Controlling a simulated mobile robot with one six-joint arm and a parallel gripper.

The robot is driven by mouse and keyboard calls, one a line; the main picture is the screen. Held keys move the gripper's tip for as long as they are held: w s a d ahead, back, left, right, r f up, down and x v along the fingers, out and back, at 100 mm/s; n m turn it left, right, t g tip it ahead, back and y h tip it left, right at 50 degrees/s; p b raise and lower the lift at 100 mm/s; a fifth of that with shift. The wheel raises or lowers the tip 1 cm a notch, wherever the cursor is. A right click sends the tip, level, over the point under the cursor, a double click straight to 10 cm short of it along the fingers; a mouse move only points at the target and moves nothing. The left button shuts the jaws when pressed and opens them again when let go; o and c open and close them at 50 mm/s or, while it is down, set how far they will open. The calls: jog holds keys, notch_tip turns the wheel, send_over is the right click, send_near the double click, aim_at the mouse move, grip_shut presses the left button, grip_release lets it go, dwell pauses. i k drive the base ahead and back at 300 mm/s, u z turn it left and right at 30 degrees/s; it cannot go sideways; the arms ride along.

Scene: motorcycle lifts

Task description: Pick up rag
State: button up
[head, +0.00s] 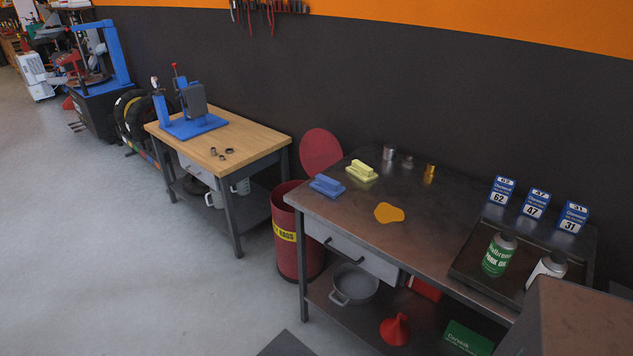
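A flat, orange-yellow patch with a rounded, uneven outline (389,212) lies on the metal workbench top (420,240), near its front edge. I cannot tell whether it is a cloth rag or a spill. Behind it to the left are a blue block-shaped item (327,186) and a pale yellow one (361,171), each with a raised top part. A red bin labelled with "RAGS" (298,255) stands on the floor left of the workbench, its round red lid (321,150) raised. My gripper is not in view.
Small metal cylinders (389,153) and a brass one (429,173) stand at the bench's back. A dark tray (470,262) at right holds a green-labelled bottle (499,254) and a white one. Blue number boxes (533,205) stand behind. Floor is clear at left.

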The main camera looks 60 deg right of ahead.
aim_at(326, 185)
jog(key=z, duration=0.45)
jog(key=i, duration=1.25)
jog(key=z, duration=0.55)
